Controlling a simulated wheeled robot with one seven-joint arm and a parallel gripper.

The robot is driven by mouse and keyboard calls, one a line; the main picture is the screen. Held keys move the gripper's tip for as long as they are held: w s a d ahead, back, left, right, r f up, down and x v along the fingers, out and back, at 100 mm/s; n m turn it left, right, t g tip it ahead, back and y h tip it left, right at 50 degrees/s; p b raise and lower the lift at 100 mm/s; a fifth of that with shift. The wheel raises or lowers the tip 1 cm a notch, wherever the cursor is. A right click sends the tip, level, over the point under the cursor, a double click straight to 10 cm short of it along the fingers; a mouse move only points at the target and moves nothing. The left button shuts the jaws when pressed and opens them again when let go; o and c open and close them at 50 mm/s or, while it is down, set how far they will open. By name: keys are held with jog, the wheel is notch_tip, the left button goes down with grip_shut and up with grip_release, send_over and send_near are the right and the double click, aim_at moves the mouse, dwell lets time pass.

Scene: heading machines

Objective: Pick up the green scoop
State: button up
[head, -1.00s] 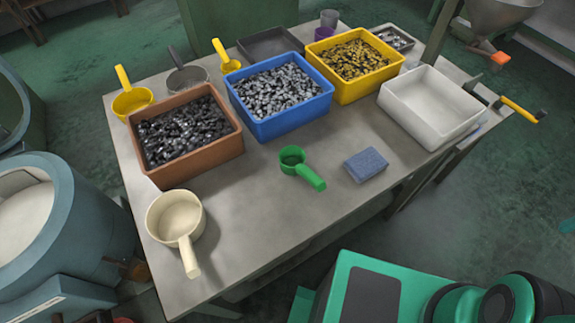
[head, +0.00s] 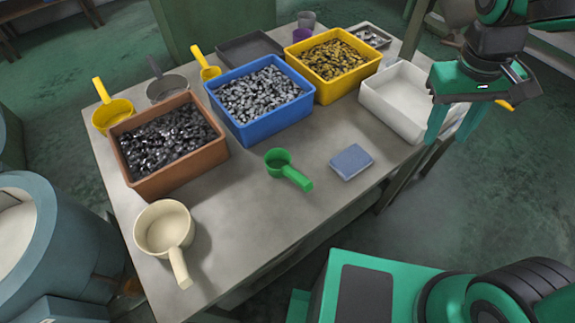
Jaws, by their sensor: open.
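The green scoop (head: 289,169) lies on the grey table top, in front of the blue bin. Its round cup is at the upper left and its handle points to the lower right. My gripper (head: 452,125) is at the upper right of the head view, pointing down with its two green fingers apart. It is open and holds nothing. It is well to the right of the scoop and hides part of the white bin's right side.
The table (head: 250,215) bears a brown bin (head: 178,182), a blue bin (head: 258,136), a yellow bin (head: 340,92) and a white bin (head: 388,112). A blue sponge-like block (head: 351,161) lies right of the scoop. A cream scoop (head: 165,233) stands at the front left. Yellow and grey scoops are behind.

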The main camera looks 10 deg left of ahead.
jog(key=s+a+f+n, duration=0.15)
jog(key=a+n, duration=0.25)
jog(key=a, duration=1.1)
jog(key=n+t, duration=0.1)
jog(key=n, duration=0.3)
send_near(296, 175)
jog(key=d, duration=0.1)
jog(key=f, duration=0.5)
jog(key=shift+w+f, duration=0.2)
jog(key=shift+w+d+f, duration=0.1)
jog(key=shift+w+f, duration=0.05)
jog(key=shift+f, duration=0.8)
jog(key=shift+w+d+f, duration=0.15)
jog(key=shift+f, duration=0.85)
jog(key=shift+w+d+f, duration=0.1)
jog(key=shift+w+f, duration=0.05)
jog(key=shift+f, duration=0.8)
grip_shut()
